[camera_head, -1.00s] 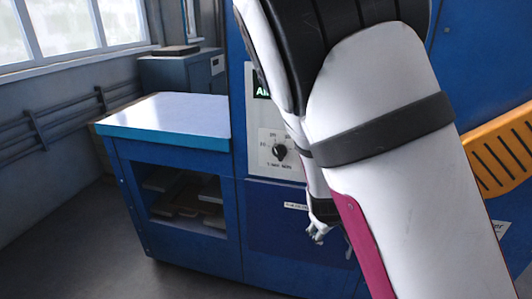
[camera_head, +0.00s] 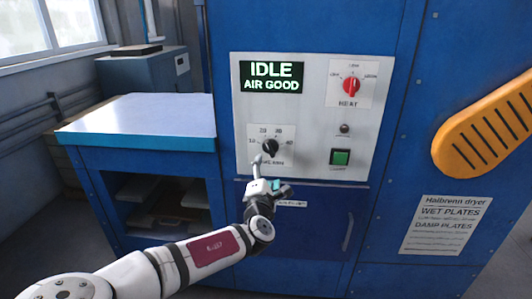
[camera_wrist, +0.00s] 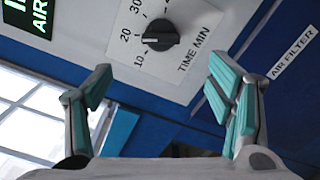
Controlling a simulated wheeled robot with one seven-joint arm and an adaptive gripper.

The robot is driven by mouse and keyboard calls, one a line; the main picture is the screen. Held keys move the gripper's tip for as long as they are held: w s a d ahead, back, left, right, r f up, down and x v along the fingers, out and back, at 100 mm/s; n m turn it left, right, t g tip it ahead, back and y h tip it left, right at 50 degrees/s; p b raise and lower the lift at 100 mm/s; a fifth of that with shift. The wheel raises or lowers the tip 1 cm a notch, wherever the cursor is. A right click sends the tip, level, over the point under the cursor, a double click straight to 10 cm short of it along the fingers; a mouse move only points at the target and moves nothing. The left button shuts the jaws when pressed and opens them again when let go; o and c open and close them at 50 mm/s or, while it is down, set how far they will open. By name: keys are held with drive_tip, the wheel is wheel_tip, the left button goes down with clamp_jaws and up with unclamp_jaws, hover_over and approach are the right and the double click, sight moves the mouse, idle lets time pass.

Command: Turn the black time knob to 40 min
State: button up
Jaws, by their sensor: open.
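The black time knob (camera_head: 270,147) sits on a small white dial plate at the lower left of the grey control panel. Its scale reads 10, 20, 30 and 40. In the wrist view the knob (camera_wrist: 160,35) is ahead of the fingers, near the top. Its pale mark points left, seemingly between 10 and 20; the exact setting is hard to tell. My gripper (camera_head: 268,172) is just below the knob in the head view, apart from it. In the wrist view my gripper (camera_wrist: 160,82) is open and empty, its teal-padded fingers spread wide.
The panel (camera_head: 312,112) also holds a display (camera_head: 272,77) reading IDLE, AIR GOOD, a red heat knob (camera_head: 351,86) and a green button (camera_head: 340,157). A blue side table (camera_head: 140,118) stands left. A yellow slotted part (camera_head: 485,130) is at right.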

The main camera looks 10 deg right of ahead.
sight(271, 151)
drive_tip(key=x, duration=1.3)
drive_tip(key=shift+w+d+f, duration=0.1)
drive_tip(key=shift+w, duration=0.2)
drive_tip(key=shift+c, duration=0.6)
drive_tip(key=c, duration=1)
